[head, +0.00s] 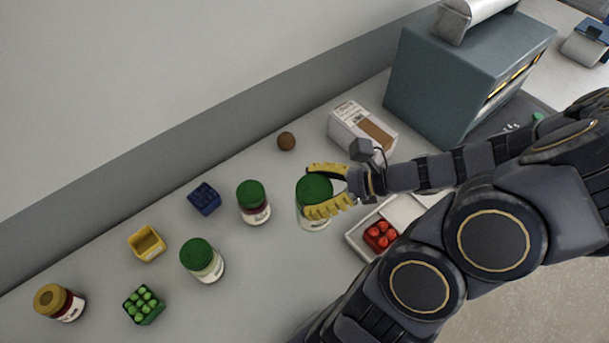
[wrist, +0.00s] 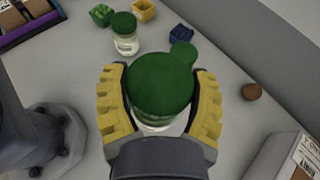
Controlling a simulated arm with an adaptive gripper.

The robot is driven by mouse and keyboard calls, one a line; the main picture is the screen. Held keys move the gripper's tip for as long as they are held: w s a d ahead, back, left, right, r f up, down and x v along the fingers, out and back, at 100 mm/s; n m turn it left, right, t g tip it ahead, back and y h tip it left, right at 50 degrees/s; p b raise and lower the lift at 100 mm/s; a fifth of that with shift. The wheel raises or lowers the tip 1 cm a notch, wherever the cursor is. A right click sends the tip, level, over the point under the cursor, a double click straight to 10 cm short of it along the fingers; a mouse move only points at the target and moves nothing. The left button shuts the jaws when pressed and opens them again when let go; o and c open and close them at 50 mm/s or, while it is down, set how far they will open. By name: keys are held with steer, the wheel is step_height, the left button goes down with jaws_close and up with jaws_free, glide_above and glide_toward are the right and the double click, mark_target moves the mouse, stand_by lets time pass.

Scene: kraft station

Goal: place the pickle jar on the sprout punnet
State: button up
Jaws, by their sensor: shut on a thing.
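My gripper (head: 311,190) has its yellow fingers closed around a large green-lidded glass jar with pale greenish contents, which I take to be the pickle jar (head: 314,187). In the wrist view the green lid (wrist: 160,82) fills the space between both fingers, and the jar looks upright. I cannot tell whether its base touches the counter. The sprout punnet (head: 144,306), a small green tray of round green sprouts, sits at the front left, well apart from my gripper. It also shows at the top of the wrist view (wrist: 101,15). Its top carries no other object.
Between jar and punnet stand a green-lidded jar with dark red contents (head: 253,204) and a pale green-lidded jar (head: 202,262). Blue (head: 204,199) and yellow (head: 147,244) punnets lie behind. A yellow-lidded jar (head: 60,303) is far left. A red punnet (head: 381,237) sits in a tray.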

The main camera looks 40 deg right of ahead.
steer(key=shift+s+a+r, duration=0.2)
steer(key=shift+s+a, duration=0.05)
steer(key=shift+s, duration=0.05)
steer(key=a+r+n+g+y, duration=0.2)
steer(key=a+n+g, duration=0.5)
steer(key=a, duration=0.6)
steer(key=a+r+n+g+y, duration=0.1)
steer(key=a+r+n+g, duration=0.2)
steer(key=a+n+g, duration=0.75)
steer(key=w+a+f+m+t, duration=0.2)
steer(key=w+a+f+m, duration=0.2)
steer(key=w+a+f, duration=0.6)
steer(key=shift+a+f+t, duration=0.35)
steer(key=shift+a+f, duration=0.5)
steer(key=shift+f, duration=0.75)
steer(key=shift+f, duration=0.2)
